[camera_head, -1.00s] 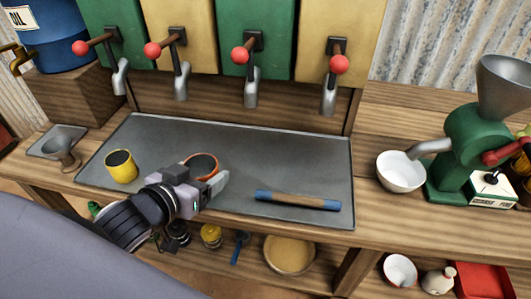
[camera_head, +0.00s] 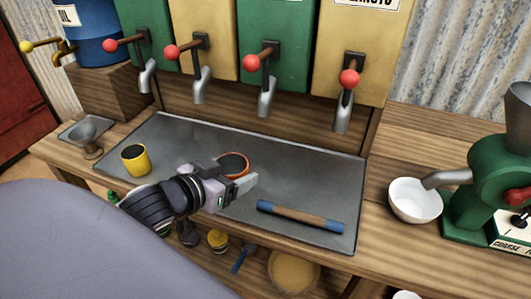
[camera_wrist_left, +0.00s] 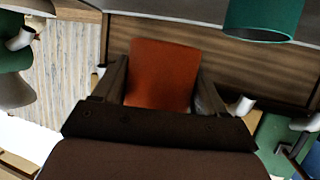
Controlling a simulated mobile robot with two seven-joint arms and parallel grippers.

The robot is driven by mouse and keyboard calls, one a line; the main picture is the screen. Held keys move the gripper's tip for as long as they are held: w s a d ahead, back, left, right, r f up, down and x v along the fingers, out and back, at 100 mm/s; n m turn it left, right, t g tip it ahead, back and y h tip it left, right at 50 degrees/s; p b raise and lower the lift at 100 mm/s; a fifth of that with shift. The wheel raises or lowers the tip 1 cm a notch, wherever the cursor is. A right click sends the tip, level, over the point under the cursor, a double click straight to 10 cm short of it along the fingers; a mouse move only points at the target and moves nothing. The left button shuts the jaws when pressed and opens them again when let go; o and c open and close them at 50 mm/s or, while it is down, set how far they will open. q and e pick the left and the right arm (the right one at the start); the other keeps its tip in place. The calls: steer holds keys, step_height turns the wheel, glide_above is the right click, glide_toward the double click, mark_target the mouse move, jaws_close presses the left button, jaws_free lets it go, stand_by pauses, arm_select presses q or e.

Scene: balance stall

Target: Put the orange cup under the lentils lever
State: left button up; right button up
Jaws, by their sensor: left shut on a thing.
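The orange cup (camera_head: 233,160) is over the grey metal tray (camera_head: 190,140), in front of the dispensers. My left gripper (camera_head: 246,186) is shut on it and hides its near side. In the left wrist view the orange cup (camera_wrist_left: 163,72) fills the space between the two fingers. I cannot tell whether its base touches the tray. Several red-knobbed levers with grey spouts, such as the second from left (camera_head: 171,52) and the third (camera_head: 249,62), stand behind the cup. No label reading lentils is visible. My right gripper is not in view.
A yellow cup (camera_head: 135,160) stands on the tray's left part. A blue-ended rod (camera_head: 300,216) lies at the tray's front right. A white bowl (camera_head: 415,201) and green grinder (camera_head: 484,185) are right of the tray. The tray's back middle is clear.

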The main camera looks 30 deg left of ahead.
arm_select(q)
steer(key=w+a+p, duration=0.2)
steer(key=w+a, duration=0.2)
steer(key=w, duration=1.2)
steer(key=f, duration=0.6)
steer(key=shift+w+b, duration=0.35)
steer(key=shift+b, duration=0.05)
steer(key=shift+w+f, duration=0.2)
steer(key=shift+f, duration=0.35)
steer(key=shift+f, duration=0.1)
